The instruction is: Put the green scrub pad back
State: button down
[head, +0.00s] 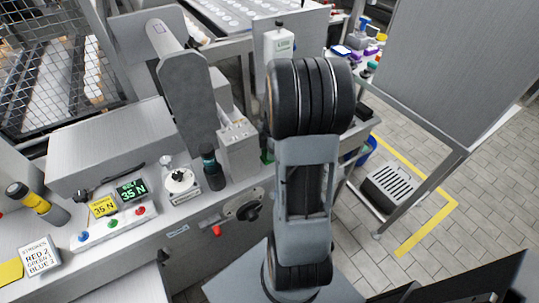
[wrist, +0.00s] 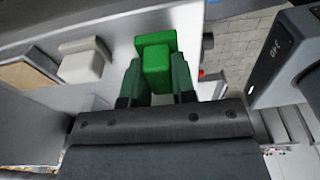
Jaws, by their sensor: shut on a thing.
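The green scrub pad (wrist: 157,43) is a bright green block in the upper middle of the wrist view. My gripper (wrist: 156,64) is shut on it, with one dark green finger on each side. Part of the pad sticks out beyond the fingertips. A pale grey surface lies around it in the picture; I cannot tell whether the pad touches it. In the head view my arm hides the gripper, and only a small green patch (head: 267,154) shows beside the arm.
A pale block (wrist: 82,60) is left of the pad in the wrist view.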

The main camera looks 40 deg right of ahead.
jog(key=shift+f, duration=0.8)
jog(key=shift+f, duration=0.2)
jog(key=c, duration=0.9)
grip_release()
jog(key=shift+c, duration=0.2)
notch_tip(320, 180, up, 12)
jog(key=d, duration=0.1)
jog(key=shift+d+r+p, duration=0.15)
jog(key=shift+d+p, duration=0.05)
jog(key=shift+p, duration=0.2)
jog(key=shift+s, duration=0.1)
